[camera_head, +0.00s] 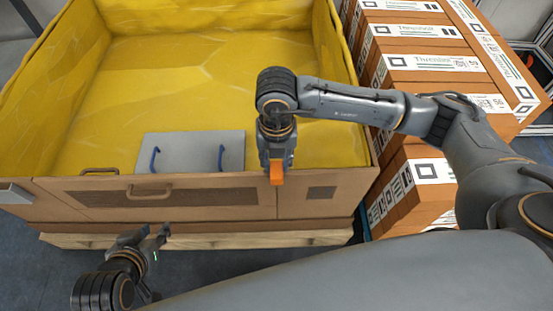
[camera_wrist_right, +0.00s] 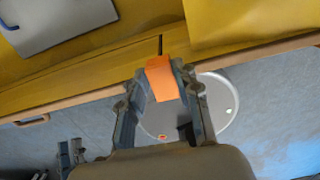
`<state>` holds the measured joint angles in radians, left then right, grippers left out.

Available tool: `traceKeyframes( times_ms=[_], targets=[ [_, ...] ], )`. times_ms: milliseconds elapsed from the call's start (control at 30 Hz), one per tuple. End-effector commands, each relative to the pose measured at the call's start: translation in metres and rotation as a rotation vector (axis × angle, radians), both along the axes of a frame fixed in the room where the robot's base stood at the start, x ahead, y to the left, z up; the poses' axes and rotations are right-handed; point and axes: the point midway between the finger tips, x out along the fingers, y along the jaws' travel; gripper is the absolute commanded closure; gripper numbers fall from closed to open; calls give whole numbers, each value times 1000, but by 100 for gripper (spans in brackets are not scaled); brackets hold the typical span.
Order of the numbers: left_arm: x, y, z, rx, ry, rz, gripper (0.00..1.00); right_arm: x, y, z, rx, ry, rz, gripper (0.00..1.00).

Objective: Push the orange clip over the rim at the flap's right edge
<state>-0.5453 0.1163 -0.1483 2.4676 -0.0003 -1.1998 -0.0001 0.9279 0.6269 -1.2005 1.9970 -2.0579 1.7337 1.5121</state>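The orange clip (camera_head: 276,178) is between the fingers of my right gripper (camera_head: 276,165), at the rim where the flap's right edge is. In the right wrist view the clip (camera_wrist_right: 161,80) sits between the fingertips of my right gripper (camera_wrist_right: 163,84) and covers a piece of the wooden rim, just below a dark seam (camera_wrist_right: 160,45). I cannot tell whether it is seated on the rim or just above it. The flap (camera_head: 170,197) stands upright in the box front. My left gripper (camera_head: 147,236) is open and empty in front of the flap, lower down.
The large box has a yellow lining (camera_head: 190,75). A grey panel with blue handles (camera_head: 189,151) lies inside behind the flap. Stacked brown cartons (camera_head: 420,60) stand close on the right. A wooden pallet (camera_head: 250,238) shows below the box. The floor in front is partly clear.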

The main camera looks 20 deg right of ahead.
Motion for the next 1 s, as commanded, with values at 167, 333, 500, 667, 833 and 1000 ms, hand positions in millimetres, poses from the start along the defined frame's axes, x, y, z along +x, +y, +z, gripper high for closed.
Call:
traceKeyframes(
  times_ms=[167,333,500,667,833,1000],
  targets=[
    [0,0,-1,0,0,0,67,-4,0,-6,-5,13,1,46],
    [0,0,-1,0,0,0,67,-3,0,-5,-3,10,1,46],
    [1,1,0,2,-2,1,67,-2,0,-1,-3,7,1,46],
    [1,1,0,1,-1,0,67,-1,0,17,-1,3,2,46],
    [0,1,0,1,-1,0,67,-1,1,54,0,2,2,46],
    [0,0,0,1,0,1,67,-2,1,88,-2,5,3,46]
  ],
)
